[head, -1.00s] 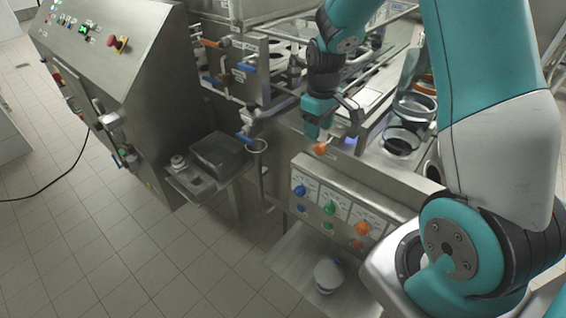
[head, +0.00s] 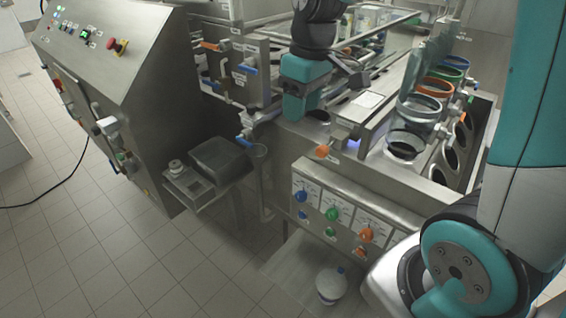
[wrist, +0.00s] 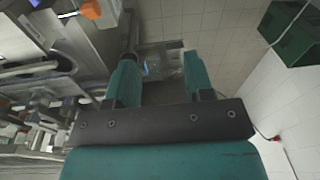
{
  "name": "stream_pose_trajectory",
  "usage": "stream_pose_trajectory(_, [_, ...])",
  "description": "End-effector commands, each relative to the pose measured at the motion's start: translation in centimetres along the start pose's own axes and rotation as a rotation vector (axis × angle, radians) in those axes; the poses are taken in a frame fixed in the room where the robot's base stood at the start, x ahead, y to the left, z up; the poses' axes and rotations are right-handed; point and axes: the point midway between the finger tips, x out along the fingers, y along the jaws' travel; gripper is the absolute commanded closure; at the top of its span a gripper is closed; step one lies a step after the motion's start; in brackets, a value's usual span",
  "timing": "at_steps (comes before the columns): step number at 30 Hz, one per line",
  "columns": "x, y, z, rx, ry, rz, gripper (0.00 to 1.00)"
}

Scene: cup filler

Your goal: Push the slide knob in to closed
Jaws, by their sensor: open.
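An orange ball-shaped knob (head: 322,151), which I take to be the slide knob, sits at the front edge of the steel machine in the head view. How far it sticks out is hard to judge. An orange piece (wrist: 88,8), probably the same knob, shows at the top left of the wrist view, outside the fingers. My gripper (head: 300,108) is above and left of the knob in the head view, apart from it. In the wrist view my gripper (wrist: 159,75) has its two teal fingers spread, with nothing held between them.
A front panel carries blue (head: 302,196), green (head: 332,214) and orange (head: 366,235) knobs. Blue-handled valves and pipes (head: 245,140) crowd the left. A grey bin (head: 220,157) stands on a side shelf. Coloured-rim cylinders (head: 436,87) stand at right. Tiled floor is open at front left.

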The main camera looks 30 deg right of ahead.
Motion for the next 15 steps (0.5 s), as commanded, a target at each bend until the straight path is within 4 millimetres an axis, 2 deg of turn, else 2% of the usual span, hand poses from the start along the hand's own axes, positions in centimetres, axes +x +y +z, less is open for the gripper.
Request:
stream_pose_trajectory(3, [0.5, -2.5, 0.6, -0.024, 0.018, -0.021, 0.52])
stream_pose_trajectory(15, [1.6, -10.1, 3.5, -0.086, 0.063, -0.103, 0.52])
